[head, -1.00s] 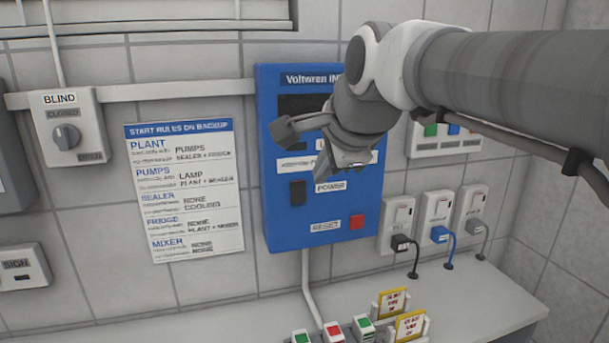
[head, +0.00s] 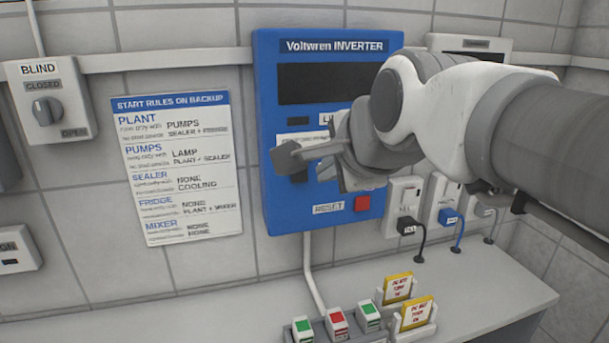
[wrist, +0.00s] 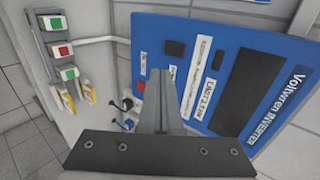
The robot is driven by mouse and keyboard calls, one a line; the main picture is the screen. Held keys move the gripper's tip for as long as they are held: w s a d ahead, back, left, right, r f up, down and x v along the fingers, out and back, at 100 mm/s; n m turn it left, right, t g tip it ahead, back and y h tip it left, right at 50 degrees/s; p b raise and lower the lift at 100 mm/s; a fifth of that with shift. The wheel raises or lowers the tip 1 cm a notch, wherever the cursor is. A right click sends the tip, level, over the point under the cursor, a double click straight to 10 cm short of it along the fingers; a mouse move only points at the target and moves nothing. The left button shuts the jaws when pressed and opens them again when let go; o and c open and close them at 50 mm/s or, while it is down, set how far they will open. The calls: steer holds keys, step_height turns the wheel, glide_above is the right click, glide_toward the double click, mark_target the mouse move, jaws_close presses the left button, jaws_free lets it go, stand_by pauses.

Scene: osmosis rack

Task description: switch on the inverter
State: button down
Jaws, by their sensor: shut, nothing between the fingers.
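The blue inverter (head: 265,120) hangs on the tiled wall with a dark display (head: 318,84). Its black power switch (head: 299,176) is at the lower left, partly covered by my wrist hardware in the head view. In the wrist view the switch (wrist: 175,48) shows uncovered, just above my fingertips. The red reset button (head: 362,203) is lower right; it also shows in the wrist view (wrist: 141,87). My gripper (head: 342,184) is shut and empty in front of the POWER label area, which it hides. The wrist view shows the fingers (wrist: 163,74) together; contact with the panel cannot be told.
A start-rules sheet (head: 178,170) and a BLIND knob (head: 47,110) are left of the inverter. Plugged sockets (head: 403,195) sit to its right. The counter (head: 470,290) below holds small red and green switches (head: 337,322) and yellow tags (head: 398,287).

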steer(key=b, duration=0.1)
glide_toward(299, 175)
step_height(299, 175, down, 4)
steer(key=w, duration=0.1)
steer(key=w+a, duration=0.1)
steer(key=w, duration=0.1)
steer(key=shift+w+f, duration=0.1)
steer(key=shift+w, duration=0.25)
steer(key=shift+w+a, duration=0.15)
steer(key=shift+w, duration=0.45)
steer(key=shift+f, duration=0.15)
steer(key=b, duration=0.1)
steer(key=t+b, duration=0.1)
steer(key=b, duration=0.1)
steer(key=shift+w+f+b, duration=0.15)
steer(key=shift+f+b, duration=0.15)
steer(key=shift+r+p, duration=0.35)
steer(key=shift+r, duration=0.1)
